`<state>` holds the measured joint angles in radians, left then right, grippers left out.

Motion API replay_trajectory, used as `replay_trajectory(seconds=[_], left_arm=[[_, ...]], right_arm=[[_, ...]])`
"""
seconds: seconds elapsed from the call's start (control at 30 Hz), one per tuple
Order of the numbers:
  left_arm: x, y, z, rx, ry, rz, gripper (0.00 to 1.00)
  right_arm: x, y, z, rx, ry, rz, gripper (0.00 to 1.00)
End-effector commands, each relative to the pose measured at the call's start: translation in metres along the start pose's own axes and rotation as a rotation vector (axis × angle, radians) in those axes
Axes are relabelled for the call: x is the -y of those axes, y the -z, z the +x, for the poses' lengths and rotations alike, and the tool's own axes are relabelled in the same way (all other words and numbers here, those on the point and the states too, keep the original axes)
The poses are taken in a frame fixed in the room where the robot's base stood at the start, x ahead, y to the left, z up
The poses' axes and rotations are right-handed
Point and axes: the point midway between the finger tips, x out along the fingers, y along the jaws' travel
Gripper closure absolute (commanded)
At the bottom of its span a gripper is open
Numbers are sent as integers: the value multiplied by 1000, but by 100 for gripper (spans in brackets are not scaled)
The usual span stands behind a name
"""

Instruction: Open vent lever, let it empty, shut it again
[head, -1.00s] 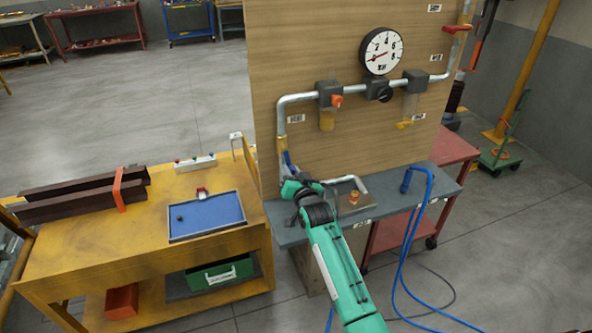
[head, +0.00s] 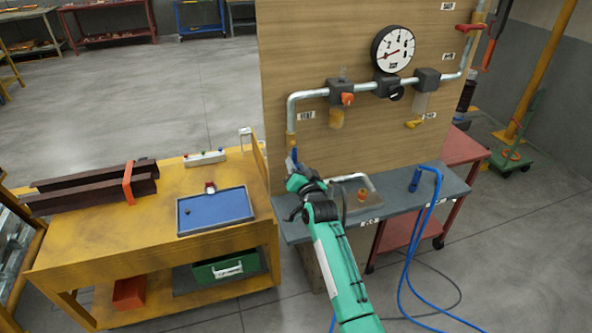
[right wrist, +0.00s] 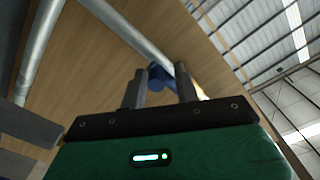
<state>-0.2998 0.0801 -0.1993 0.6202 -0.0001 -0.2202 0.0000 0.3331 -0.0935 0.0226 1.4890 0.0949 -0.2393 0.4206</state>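The vent lever is a blue handle (head: 294,155) at the lower left end of the silver pipe, below the VENT label (head: 306,115). It also shows in the right wrist view as a blue piece (right wrist: 158,77) between the fingertips. My right gripper (head: 292,167) is at the lever, with its fingers upward around it. In the right wrist view its two fingers (right wrist: 160,88) stand apart, with gaps beside the blue piece. The round gauge (head: 393,49) has a red needle pointing to the lower left, at the low end. My left gripper is not in view.
An orange knob (head: 347,99) and a yellow handle (head: 413,124) sit on the board's pipework. A grey shelf (head: 392,210) with a blue hose (head: 437,190) lies below. A yellow bench (head: 110,240) with a blue tray (head: 247,190) stands at left.

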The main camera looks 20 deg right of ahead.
Motion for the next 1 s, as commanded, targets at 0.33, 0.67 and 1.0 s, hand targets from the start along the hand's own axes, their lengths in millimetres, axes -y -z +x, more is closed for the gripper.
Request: replay_trajectory(seconds=[0.33, 0.67, 1.0], left_arm=[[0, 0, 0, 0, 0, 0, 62], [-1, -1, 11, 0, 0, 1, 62], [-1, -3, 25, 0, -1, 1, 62]], right_arm=[[-1, -4, -2, 9, -3, -3, 62], [-3, -7, -41, 10, -4, -3, 62], [-3, -4, -105, 7, -3, -2, 62]])
